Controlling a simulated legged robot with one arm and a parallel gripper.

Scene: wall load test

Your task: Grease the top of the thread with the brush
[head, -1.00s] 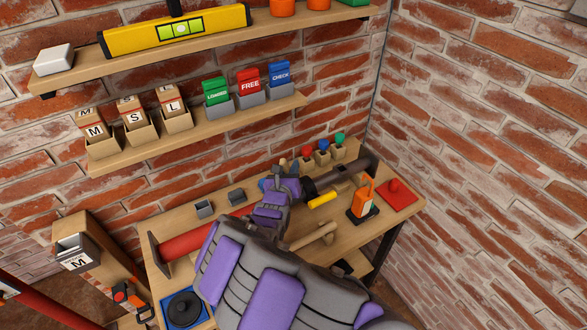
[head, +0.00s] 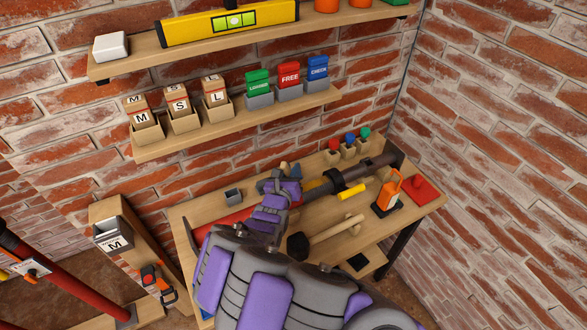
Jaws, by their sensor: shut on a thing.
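My gripper (head: 283,182) is over the middle of the bench, at the prop lying along it. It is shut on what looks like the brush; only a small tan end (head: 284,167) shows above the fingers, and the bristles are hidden. The prop has a red tube (head: 208,222) on the left and a dark grey tube (head: 374,167) with a collar on the right. The thread between them is mostly covered by my gripper and arm, so I cannot tell whether the brush touches it. A yellow handle (head: 350,192) lies just in front of the dark tube.
A wooden-handled mallet (head: 335,229) lies in front of the prop. An orange-and-black tool (head: 388,190) and a red block (head: 421,187) stand at the right. Behind are small holders with coloured knobs (head: 349,140) and a grey holder (head: 233,196). Shelves (head: 235,120) line the wall.

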